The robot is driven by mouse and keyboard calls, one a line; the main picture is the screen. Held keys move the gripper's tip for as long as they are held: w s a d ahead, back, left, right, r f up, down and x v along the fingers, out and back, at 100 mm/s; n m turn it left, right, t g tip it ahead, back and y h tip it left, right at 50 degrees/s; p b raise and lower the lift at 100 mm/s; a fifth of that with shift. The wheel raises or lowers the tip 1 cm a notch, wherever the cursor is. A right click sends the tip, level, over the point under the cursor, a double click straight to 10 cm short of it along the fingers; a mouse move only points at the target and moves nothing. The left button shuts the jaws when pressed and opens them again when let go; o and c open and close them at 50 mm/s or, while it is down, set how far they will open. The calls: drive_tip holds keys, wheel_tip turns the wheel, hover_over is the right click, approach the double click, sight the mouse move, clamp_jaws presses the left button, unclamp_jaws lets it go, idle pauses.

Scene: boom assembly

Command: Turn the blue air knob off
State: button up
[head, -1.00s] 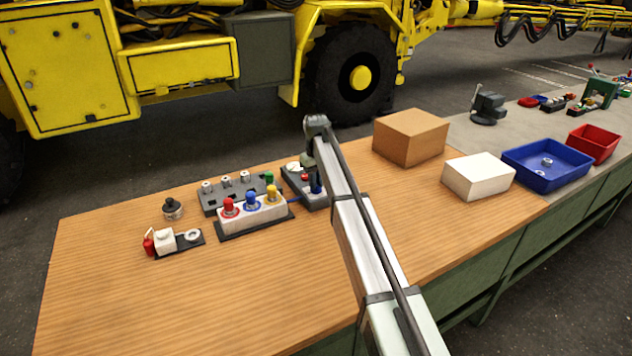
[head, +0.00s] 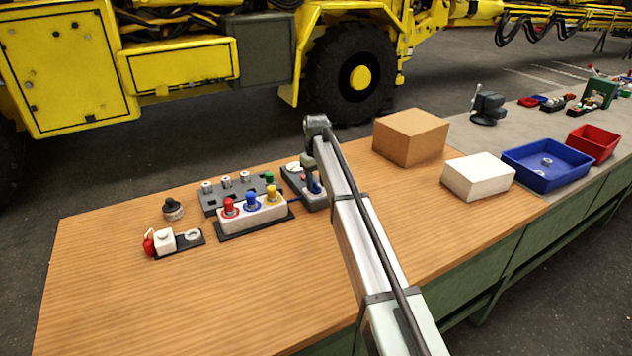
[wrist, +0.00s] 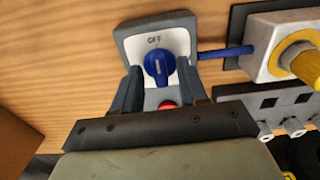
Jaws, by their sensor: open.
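The blue air knob (wrist: 159,67) sits on a white plate of a grey box (wrist: 127,32) in the wrist view, below the printed word OFF. A pale line on the knob runs roughly up and down, towards OFF. My gripper (wrist: 160,80) is open, with its dark fingers to the left and right of the knob's lower part. I cannot tell whether they touch it. A red button (wrist: 167,104) shows between the fingers. In the head view the knob box (head: 317,201) is partly hidden behind my arm.
A blue hose (wrist: 226,52) joins the box to a white block (head: 254,217) with red, blue and yellow knobs. A grey rack (head: 215,206) stands behind that block. A cardboard box (head: 408,137) and a white box (head: 478,177) stand to the right. The front of the table is clear.

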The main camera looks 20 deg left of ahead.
sight(316, 184)
wheel_tip(316, 184, up, 14)
idle(0.6)
drive_tip(key=shift+f, duration=0.1)
